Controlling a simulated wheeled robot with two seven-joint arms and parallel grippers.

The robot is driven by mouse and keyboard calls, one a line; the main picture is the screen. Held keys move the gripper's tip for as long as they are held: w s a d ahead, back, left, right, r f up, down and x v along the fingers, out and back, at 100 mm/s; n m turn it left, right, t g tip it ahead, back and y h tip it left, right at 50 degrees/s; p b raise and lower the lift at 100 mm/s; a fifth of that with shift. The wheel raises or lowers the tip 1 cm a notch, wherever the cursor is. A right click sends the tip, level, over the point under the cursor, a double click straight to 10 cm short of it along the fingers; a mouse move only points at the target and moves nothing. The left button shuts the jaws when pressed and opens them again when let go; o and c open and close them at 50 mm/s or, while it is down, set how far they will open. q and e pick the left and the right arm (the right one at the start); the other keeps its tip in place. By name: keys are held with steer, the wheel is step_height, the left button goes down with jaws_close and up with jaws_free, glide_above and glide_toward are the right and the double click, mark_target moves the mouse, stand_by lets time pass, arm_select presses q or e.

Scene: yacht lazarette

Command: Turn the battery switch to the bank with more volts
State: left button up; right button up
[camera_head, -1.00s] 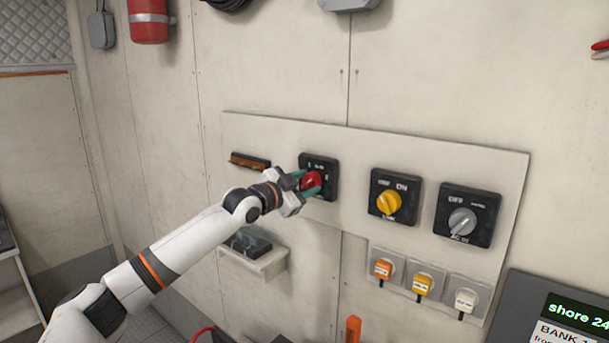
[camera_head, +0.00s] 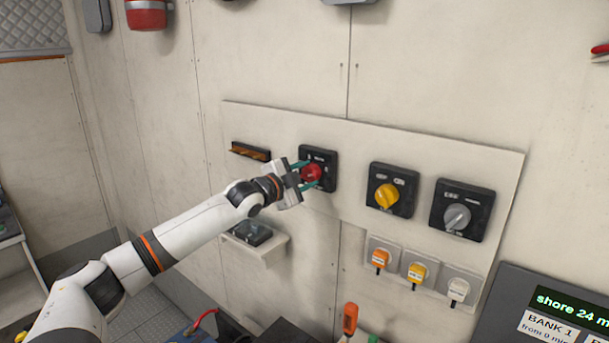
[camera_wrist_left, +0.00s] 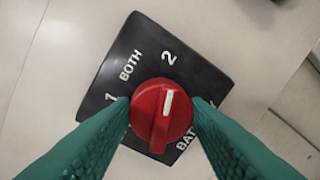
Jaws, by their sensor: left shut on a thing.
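The battery switch (camera_head: 331,160) is a black square plate with a red round knob (camera_head: 313,173), on the white wall panel. My left gripper (camera_head: 310,175) is shut on this knob, its teal fingers on either side. In the left wrist view the red knob (camera_wrist_left: 150,120) sits between both fingers (camera_wrist_left: 160,128). The black plate (camera_wrist_left: 190,75) reads 1, BOTH and 2, and the knob's white mark points toward the 2. A display (camera_head: 565,312) at the lower right reads "shore 24 m" and "BANK 1", cut off by the frame; no volts show. My right gripper is out of view.
A yellow knob switch (camera_head: 387,195) and a grey knob switch (camera_head: 457,217) are right of the battery switch. A small shelf (camera_head: 270,250) juts out below my left wrist.

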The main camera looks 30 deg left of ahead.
arm_select(q)
steer(key=o, duration=1)
steer(key=shift+s+f, duration=0.1)
steer(key=shift+s, duration=0.15)
steer(key=s+b, duration=0.2)
steer(key=s, duration=0.1)
steer(key=s+a+b, duration=0.1)
steer(key=s+b, duration=0.2)
steer(key=s, duration=0.1)
steer(key=s+b, duration=0.2)
steer(key=s, duration=0.2)
steer(key=shift+s+a+r, duration=0.2)
steer(key=shift+r, duration=0.2)
